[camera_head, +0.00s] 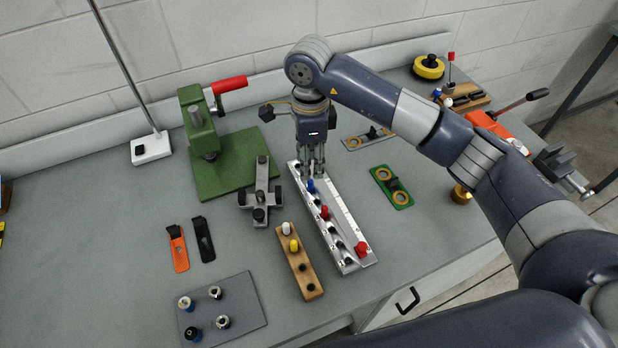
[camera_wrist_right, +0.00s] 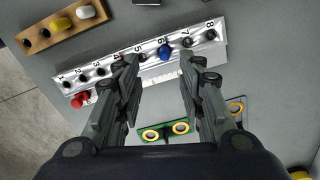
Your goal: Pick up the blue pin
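The blue pin (camera_head: 311,186) stands in the silver numbered rail (camera_head: 347,222), towards the rail's far end. In the right wrist view the blue pin (camera_wrist_right: 164,52) sits by the number 6. My right gripper (camera_head: 313,168) points down over the far part of the rail. In the wrist view my right gripper (camera_wrist_right: 164,66) is open, with the blue pin showing between its fingertips and nothing held. The left finger hides part of the rail near 4 and 5. My left gripper is not in view.
Red pins (camera_head: 325,212) also stand on the rail. A wooden block (camera_head: 303,269) with white and yellow pins is beside it. A grey cross-shaped fixture (camera_head: 260,193) and a green press (camera_head: 222,160) stand left of the gripper. A green plate (camera_head: 391,188) lies to the right.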

